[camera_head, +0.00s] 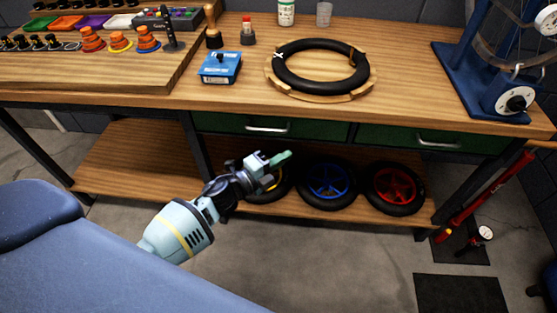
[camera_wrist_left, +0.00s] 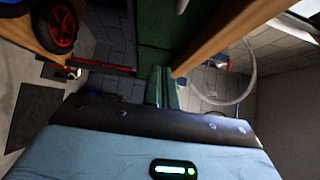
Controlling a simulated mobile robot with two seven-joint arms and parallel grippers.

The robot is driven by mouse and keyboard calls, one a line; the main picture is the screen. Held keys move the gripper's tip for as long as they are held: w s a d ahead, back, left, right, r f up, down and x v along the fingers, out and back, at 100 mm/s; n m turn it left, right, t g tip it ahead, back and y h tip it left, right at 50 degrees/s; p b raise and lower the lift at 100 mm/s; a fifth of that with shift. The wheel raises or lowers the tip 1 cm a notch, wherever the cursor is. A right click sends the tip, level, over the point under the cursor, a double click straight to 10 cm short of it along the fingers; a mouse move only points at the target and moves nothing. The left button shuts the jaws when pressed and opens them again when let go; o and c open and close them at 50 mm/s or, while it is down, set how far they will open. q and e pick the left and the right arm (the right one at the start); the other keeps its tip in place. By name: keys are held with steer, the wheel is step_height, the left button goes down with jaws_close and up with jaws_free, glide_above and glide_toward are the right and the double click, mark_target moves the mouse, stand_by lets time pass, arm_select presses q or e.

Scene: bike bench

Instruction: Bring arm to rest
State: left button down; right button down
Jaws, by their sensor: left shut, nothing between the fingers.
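My left arm comes in from the lower left of the head view. Its left gripper (camera_head: 281,159) is in front of the bench, below the tabletop and near the lower shelf. The fingers are shut together with nothing between them. In the left wrist view the closed green fingers (camera_wrist_left: 161,88) stand side by side past the dark edge of the gripper body. My right gripper is in neither view.
The wooden workbench (camera_head: 400,100) has green drawers (camera_head: 310,125). Several wheels, including a blue-rimmed one (camera_head: 328,181), stand on the lower shelf (camera_head: 130,160). A black tyre (camera_head: 290,80) and blue box (camera_head: 220,67) lie on top. A red pump (camera_head: 487,197) stands right.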

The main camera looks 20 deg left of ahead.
arm_select(q)
steer(key=shift+s+a, duration=0.3)
steer(key=shift+s, duration=0.2)
